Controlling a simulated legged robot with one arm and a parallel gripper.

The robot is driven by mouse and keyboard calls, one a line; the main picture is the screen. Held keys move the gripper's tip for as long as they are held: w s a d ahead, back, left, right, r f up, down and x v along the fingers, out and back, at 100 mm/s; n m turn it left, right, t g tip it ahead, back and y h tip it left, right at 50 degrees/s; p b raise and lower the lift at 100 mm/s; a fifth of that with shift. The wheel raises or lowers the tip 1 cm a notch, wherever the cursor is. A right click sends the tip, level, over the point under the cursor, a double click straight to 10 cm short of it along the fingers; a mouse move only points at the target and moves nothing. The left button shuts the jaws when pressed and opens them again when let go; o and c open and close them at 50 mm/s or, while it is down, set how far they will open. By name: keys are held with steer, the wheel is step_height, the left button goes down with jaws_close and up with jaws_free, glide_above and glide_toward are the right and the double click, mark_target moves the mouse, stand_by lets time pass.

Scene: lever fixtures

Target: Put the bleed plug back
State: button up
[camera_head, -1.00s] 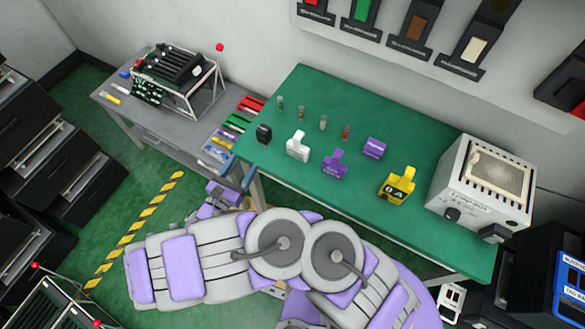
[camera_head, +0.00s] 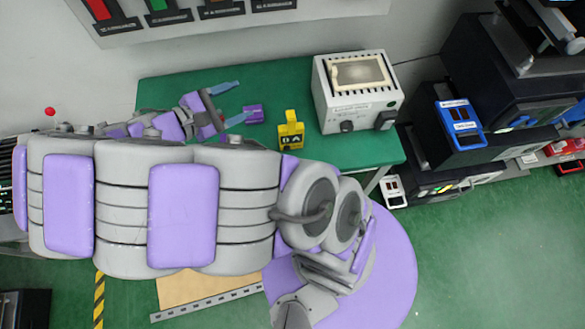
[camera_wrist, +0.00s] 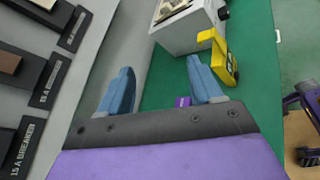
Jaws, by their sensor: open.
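My gripper (camera_head: 241,100) is open and empty, its two blue fingers apart over the green bench. In the head view a small purple block (camera_head: 253,113) lies on the bench close to the fingertips. In the wrist view that block (camera_wrist: 183,101) shows partly beside the right finger, cut off by the gripper body. A yellow tagged piece (camera_head: 291,130) stands further right, and it also shows in the wrist view (camera_wrist: 225,62) beyond the right finger. I cannot tell which piece is the bleed plug. My arm hides the left part of the bench.
A grey box with a framed window (camera_head: 358,92) stands at the bench's right end. A wall panel with black holders (camera_head: 215,12) runs behind. Dark equipment (camera_head: 480,90) stands to the right. The green bench top (camera_head: 300,75) is bare behind the yellow piece.

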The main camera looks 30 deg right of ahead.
steer(key=s+d+r+m+g+y, duration=0.3)
steer(key=s+d+m+g+y, duration=0.4)
steer(key=s, duration=0.5)
steer(key=s+a+r+m+t+y, duration=0.1)
steer(key=s+a+m+t+y, duration=0.2)
steer(key=s+m+y, duration=0.3)
steer(key=shift+s+a+y, duration=0.7)
steer(key=shift+s+a, duration=0.1)
steer(key=shift+s, duration=2.1)
steer(key=shift+r, duration=0.1)
